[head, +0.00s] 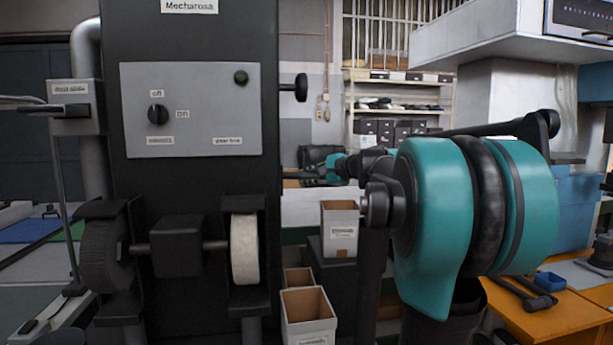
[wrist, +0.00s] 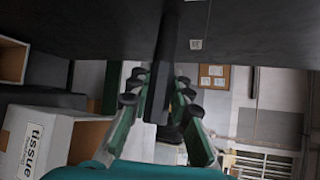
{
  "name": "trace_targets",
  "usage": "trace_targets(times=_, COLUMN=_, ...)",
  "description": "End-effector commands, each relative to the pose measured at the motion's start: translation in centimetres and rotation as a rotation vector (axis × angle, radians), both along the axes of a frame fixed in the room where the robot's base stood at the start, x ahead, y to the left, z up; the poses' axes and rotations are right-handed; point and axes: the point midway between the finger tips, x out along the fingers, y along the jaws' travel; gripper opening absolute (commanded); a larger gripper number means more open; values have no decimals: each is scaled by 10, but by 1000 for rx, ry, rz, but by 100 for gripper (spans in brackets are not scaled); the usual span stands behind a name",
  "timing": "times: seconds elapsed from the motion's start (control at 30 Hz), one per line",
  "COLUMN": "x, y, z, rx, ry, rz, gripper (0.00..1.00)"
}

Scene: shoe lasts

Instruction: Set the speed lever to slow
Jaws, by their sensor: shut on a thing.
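The black machine (head: 200,45) stands at left in the head view, and its dark side (wrist: 90,25) fills the top of the wrist view. A black lever (wrist: 167,50) sticks out from that side. My gripper (wrist: 160,95) is shut on the lever, with its green fingers on either side. In the head view my gripper (head: 325,172) is small and partly hidden by my arm, at the machine's right side.
A grey control panel (head: 190,138) carries a switch and a dark button. A black knob (head: 301,87) juts from the machine's right side. Open boxes (head: 308,312) stand below my gripper; one marked "tissue" (wrist: 38,140) is close by in the wrist view. An orange bench (head: 555,318) is at right.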

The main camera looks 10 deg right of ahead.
Motion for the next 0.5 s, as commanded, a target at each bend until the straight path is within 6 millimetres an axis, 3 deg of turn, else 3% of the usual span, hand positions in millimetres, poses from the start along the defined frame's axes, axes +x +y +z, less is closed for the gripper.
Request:
trace_targets(times=0.2, x=-16, y=5, z=-1, rx=-2, ry=0, rz=-95, gripper=0)
trace_targets(times=0.5, x=-23, y=7, z=0, rx=-1, ry=0, rz=-154, gripper=0)
